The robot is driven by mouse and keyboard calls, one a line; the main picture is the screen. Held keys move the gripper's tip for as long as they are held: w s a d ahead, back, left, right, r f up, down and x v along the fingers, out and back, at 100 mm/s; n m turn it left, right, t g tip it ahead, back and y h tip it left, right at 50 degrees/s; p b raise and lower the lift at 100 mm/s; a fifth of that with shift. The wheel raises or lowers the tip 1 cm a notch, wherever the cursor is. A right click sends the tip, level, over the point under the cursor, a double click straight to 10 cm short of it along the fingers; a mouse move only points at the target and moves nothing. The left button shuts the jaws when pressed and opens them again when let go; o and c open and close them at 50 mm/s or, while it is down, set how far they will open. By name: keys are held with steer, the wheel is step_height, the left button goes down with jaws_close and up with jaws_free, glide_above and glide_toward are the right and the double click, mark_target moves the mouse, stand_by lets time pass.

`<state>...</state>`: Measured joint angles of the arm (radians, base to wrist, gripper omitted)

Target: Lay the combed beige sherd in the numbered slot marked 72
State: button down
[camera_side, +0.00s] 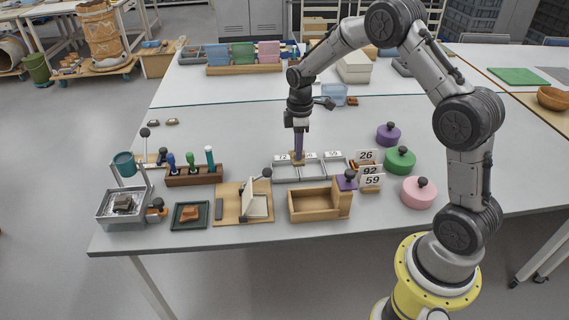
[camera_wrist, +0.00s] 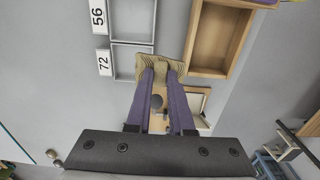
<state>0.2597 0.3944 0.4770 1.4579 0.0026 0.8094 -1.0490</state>
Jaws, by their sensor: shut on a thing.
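My gripper (camera_side: 298,153) points down, its purple fingers shut on the combed beige sherd (camera_side: 297,160). In the wrist view the sherd (camera_wrist: 145,66), a ridged tan piece, sits between the fingertips (camera_wrist: 161,68). The slot marked 72 (camera_wrist: 122,58) is a grey-walled compartment beside its label (camera_wrist: 103,62). The sherd covers the right part of this slot and reaches past its edge towards the wooden box. In the side view the grey slot tray (camera_side: 313,178) lies right under the fingertips. I cannot tell how far the sherd is above it.
An open wooden box (camera_side: 312,205) stands close in front of the tray. Number cards (camera_side: 371,175) stand to its right, near purple, green (camera_side: 400,160) and pink (camera_side: 418,193) lidded weights or pots. A tool rack (camera_side: 194,175) and a hinged board (camera_side: 243,203) lie to the left.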

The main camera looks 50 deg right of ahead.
steer(key=w+f, duration=0.2)
steer(key=w+d+f, duration=0.1)
steer(key=w+f, duration=0.3)
steer(key=shift+w+d+f, duration=0.15)
steer(key=shift+d+f, duration=0.2)
steer(key=shift+f, duration=1.5)
steer(key=shift+f, duration=0.15)
steer(key=c, duration=0.8)
jaws_free()
